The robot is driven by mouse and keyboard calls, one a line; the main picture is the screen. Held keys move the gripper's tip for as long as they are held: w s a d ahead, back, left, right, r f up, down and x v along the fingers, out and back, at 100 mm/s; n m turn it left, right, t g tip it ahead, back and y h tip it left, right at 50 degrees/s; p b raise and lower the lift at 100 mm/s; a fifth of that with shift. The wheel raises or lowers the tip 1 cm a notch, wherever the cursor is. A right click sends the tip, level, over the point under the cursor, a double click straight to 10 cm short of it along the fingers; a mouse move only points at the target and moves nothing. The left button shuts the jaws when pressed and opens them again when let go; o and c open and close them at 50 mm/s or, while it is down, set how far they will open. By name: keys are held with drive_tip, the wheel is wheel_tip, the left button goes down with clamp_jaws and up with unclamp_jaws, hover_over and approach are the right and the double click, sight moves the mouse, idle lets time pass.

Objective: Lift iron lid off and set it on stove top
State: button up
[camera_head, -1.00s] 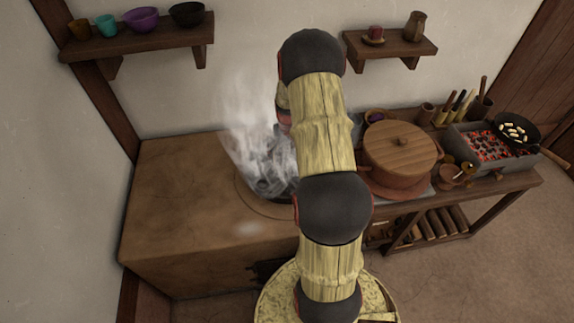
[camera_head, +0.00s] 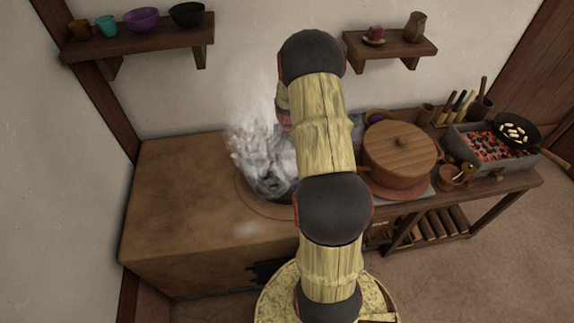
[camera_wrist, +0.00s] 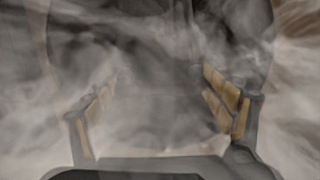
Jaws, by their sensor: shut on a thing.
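In the wrist view, my gripper (camera_wrist: 162,80) has one finger on each side and is shut on the iron lid (camera_wrist: 150,35). The lid is a dark grey round shape, blurred by steam; its handle and the exact contact cannot be made out. In the head view, my arm and the steam hide my gripper and most of the lid. Thick steam (camera_head: 265,160) rises over the round opening at the right part of the brown stove top (camera_head: 185,195). Whether the lid is clear of the opening cannot be told.
The left part of the stove top is bare. To the right, a bench holds a wooden-lidded pot (camera_head: 400,150), a charcoal grill (camera_head: 485,142) and a pan (camera_head: 517,130). Wall shelves (camera_head: 145,42) with bowls and cups hang above.

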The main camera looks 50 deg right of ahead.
drive_tip(key=shift+r+p, duration=0.4)
drive_tip(key=shift+r, duration=0.15)
wheel_tip(320, 180, up, 2)
drive_tip(key=shift+r+p, duration=0.25)
drive_tip(key=shift+p, duration=0.45)
drive_tip(key=s+a+r+p, duration=0.4)
drive_tip(key=s+r, duration=0.5)
drive_tip(key=s, duration=0.3)
drive_tip(key=shift+s+a+r+p, duration=0.25)
drive_tip(key=shift+s+a+p, duration=0.15)
drive_tip(key=shift+a, duration=0.3)
